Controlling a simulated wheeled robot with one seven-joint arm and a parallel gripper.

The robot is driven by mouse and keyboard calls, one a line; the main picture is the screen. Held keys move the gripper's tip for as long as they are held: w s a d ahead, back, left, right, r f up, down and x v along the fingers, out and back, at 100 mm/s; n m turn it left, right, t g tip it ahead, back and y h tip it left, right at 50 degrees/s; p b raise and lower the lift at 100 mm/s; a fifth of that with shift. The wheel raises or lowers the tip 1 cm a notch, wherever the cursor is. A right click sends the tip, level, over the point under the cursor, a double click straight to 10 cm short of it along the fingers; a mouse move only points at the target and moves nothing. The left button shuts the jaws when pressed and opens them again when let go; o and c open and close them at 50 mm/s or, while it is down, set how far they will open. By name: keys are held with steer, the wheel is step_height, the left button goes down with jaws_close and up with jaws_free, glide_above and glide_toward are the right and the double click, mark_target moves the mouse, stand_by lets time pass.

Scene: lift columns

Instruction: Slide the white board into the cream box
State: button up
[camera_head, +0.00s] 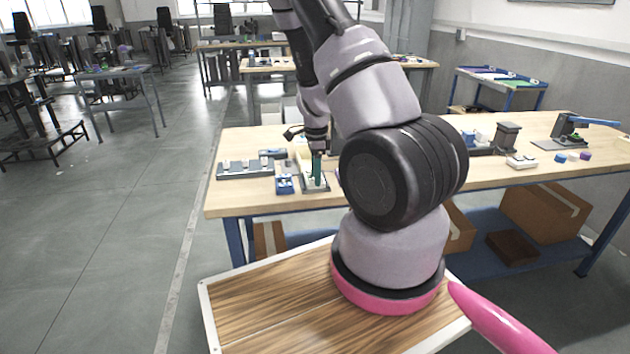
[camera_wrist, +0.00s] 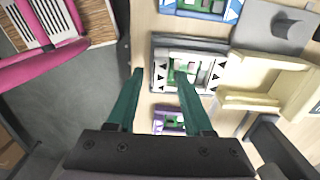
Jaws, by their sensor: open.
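The white board (camera_wrist: 203,76), with black triangle marks and a green part in its middle, lies on a grey base (camera_wrist: 190,44) in the wrist view. The cream box (camera_wrist: 283,72) stands just to its right, with a recess on the side facing the board. My gripper (camera_wrist: 158,77) is open and empty; its left teal finger is beside the board's left edge, and its right finger overlaps the board's middle. I cannot tell whether either touches. In the head view my gripper (camera_head: 317,168) points down over the workbench, and my arm hides much of the area around it.
Blue (camera_wrist: 205,8) and purple (camera_wrist: 168,121) units lie above and below the board in the wrist view, with a grey block (camera_wrist: 275,25) at upper right. In the head view a grey rack (camera_head: 245,169) is left of the gripper. The bench's front left (camera_head: 235,200) is clear.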

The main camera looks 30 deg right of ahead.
jaws_close()
steer(key=shift+w, duration=0.1)
steer(key=shift+w+d, duration=0.5)
steer(key=shift+w, duration=1.1)
steer(key=shift+w+d, duration=0.45)
steer(key=shift+w, duration=1.2)
steer(key=shift+w+d, duration=0.5)
steer(key=shift+w, duration=1.1)
jaws_free()
